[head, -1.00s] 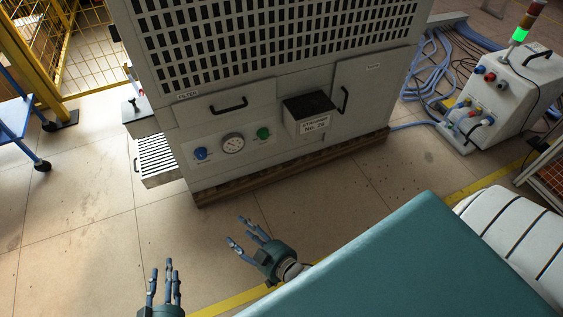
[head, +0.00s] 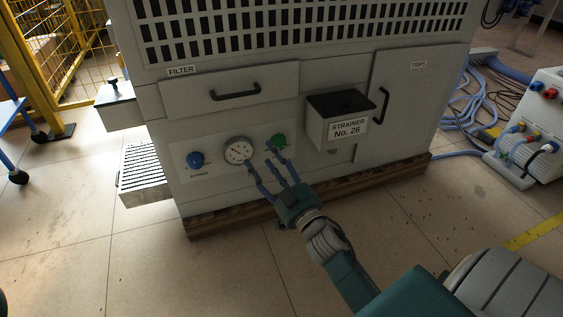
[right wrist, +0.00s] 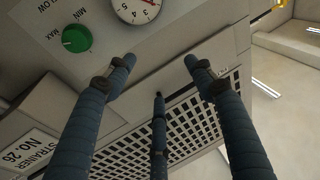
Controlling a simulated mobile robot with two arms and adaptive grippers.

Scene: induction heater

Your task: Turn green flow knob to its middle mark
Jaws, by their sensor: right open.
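The green flow knob (head: 278,141) is on the front panel of the big grey machine, right of the gauge, partly covered by my fingertips in the head view. My left gripper is out of view.
A white gauge (head: 238,151) and a blue knob (head: 195,160) are left of the green knob. The black-topped strainer box (head: 338,112) juts out to its right. A wooden pallet (head: 215,221) lies under the machine. The floor in front is mostly clear.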

